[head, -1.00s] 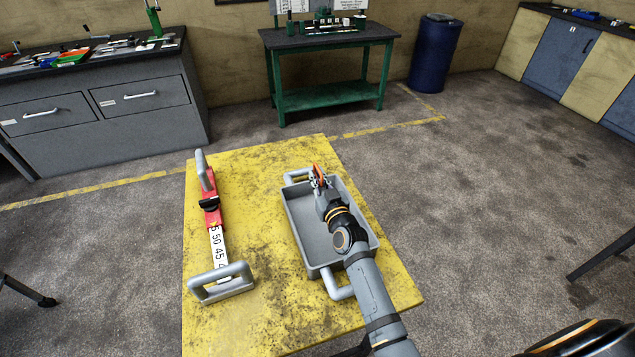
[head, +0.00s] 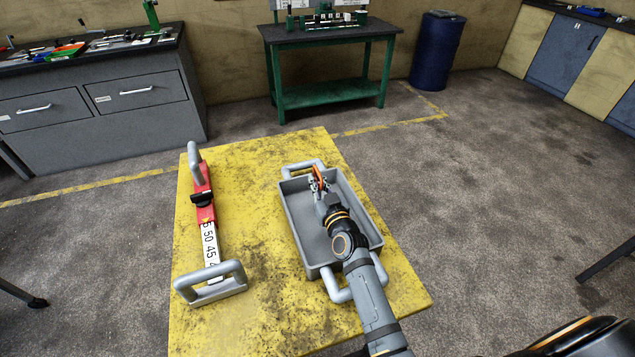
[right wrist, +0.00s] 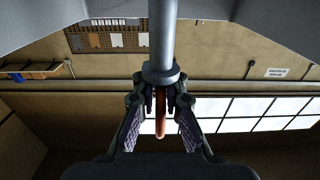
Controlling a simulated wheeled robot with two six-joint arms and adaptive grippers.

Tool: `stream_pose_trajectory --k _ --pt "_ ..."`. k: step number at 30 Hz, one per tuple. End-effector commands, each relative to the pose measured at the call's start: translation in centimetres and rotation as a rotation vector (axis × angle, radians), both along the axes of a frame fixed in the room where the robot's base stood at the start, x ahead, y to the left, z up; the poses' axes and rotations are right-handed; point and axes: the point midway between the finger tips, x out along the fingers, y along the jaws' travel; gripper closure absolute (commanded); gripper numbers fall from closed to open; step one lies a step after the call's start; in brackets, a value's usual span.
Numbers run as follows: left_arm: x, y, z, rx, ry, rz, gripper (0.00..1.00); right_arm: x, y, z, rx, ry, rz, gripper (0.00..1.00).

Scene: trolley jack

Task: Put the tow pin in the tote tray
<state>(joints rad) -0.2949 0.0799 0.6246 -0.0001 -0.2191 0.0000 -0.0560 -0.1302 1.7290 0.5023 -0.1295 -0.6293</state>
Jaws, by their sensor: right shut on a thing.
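The tow pin (right wrist: 161,35) is a grey rod with a round collar and an orange end. In the right wrist view my right gripper (right wrist: 160,102) is shut on it just below the collar, around the orange part. In the head view my right gripper (head: 319,186) is at the far end of the grey tote tray (head: 294,222), within its outline. The orange part of the pin shows at the fingertips. The rest of the pin is mostly hidden there, and I cannot tell whether it touches the tray floor. My left gripper is out of view.
The tray, with a loop handle at each end, stands on a yellow, stained tabletop (head: 262,215). A red and white ruled tool with grey handles (head: 206,215) lies to its left. The strip between them is clear. A green bench (head: 330,65) stands behind.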

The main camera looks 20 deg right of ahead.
Motion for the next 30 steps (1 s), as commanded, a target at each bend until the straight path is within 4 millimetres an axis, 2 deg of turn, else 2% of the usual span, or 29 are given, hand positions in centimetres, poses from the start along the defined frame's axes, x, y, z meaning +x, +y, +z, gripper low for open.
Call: stream_pose_trajectory --k 1,3,6,13,16,18,24,30 --pt "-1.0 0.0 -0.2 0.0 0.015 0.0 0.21 0.0 0.0 -0.1 0.0 -0.001 0.0 0.87" --pt "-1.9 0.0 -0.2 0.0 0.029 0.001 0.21 0.0 0.0 0.0 0.0 -0.001 0.0 0.77" --pt "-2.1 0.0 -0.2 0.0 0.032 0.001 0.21 0.0 0.0 0.0 0.0 -0.001 0.0 0.67" --pt "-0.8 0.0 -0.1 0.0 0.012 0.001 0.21 0.0 0.0 0.0 0.0 -0.001 0.0 0.67" --pt "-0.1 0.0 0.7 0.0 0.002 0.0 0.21 0.0 0.0 0.7 0.0 -0.002 0.0 0.67" --pt "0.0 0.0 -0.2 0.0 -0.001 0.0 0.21 -1.1 -0.1 0.0 0.001 0.0 -0.001 0.67" --pt "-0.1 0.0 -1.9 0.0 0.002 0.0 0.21 -5.1 -0.3 -0.1 0.002 -0.001 -0.002 0.67" --pt "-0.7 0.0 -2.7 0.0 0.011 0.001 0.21 -7.3 -0.4 0.2 0.001 -0.002 -0.001 0.67"
